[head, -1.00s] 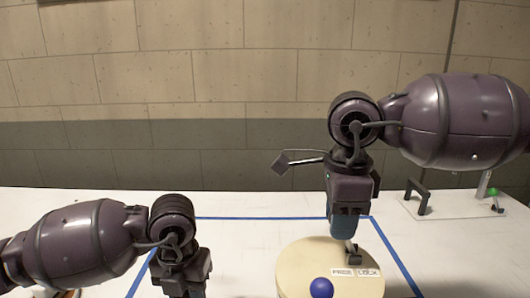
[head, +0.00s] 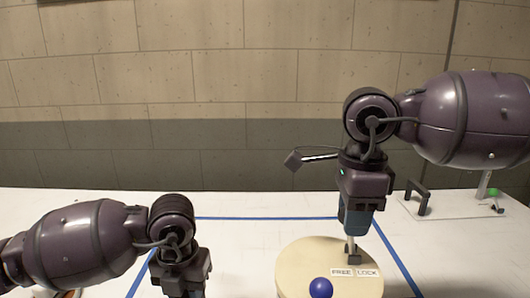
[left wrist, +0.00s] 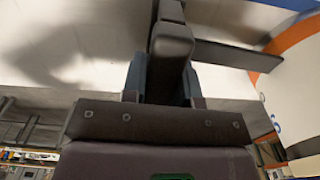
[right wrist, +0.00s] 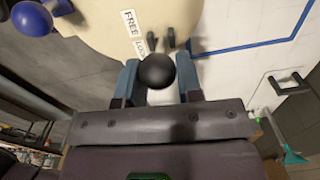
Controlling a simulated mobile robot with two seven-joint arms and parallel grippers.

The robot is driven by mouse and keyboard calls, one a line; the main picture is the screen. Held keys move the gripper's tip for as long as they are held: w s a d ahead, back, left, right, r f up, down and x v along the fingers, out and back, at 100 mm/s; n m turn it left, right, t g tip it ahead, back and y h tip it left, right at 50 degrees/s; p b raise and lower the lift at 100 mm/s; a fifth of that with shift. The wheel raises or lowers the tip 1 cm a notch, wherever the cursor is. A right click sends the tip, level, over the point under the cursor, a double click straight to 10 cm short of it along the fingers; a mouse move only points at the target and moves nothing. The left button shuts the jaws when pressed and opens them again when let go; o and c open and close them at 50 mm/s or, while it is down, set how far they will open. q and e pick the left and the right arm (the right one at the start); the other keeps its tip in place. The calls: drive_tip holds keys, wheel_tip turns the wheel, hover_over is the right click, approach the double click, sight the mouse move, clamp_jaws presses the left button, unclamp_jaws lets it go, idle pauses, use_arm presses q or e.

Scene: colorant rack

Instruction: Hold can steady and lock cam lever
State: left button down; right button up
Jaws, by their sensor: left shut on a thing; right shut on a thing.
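The can's round cream top (head: 297,255) shows at the bottom of the head view, with a FREE label (head: 342,272), a LOCK label (head: 367,274) and a blue ball (head: 321,288). My right gripper (head: 352,232) is above its far side, at the short grey cam lever (head: 351,248). In the right wrist view its fingers hold a black ball knob (right wrist: 157,70) beside the LOCK label. The lever's exact angle is unclear. My left gripper (left wrist: 163,82) is shut on a dark grey bar handle (left wrist: 172,45) reaching toward the can's orange-and-white side (left wrist: 300,80).
Blue tape (head: 280,218) marks a rectangle on the white table (head: 235,245). A flat plate with a dark handle (head: 417,195) and a green-tipped part (head: 492,192) lies at the back right.

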drive_tip(key=shift+d, duration=1.3)
drive_tip(key=shift+s+d, duration=0.1)
drive_tip(key=shift+d, duration=0.7)
drive_tip(key=shift+d+f, duration=0.1)
drive_tip(key=shift+d, duration=0.1)
drive_tip(key=shift+s+d, duration=0.1)
drive_tip(key=shift+d, duration=0.2)
clamp_jaws()
drive_tip(key=shift+d+f, duration=0.15)
drive_tip(key=shift+d, duration=0.35)
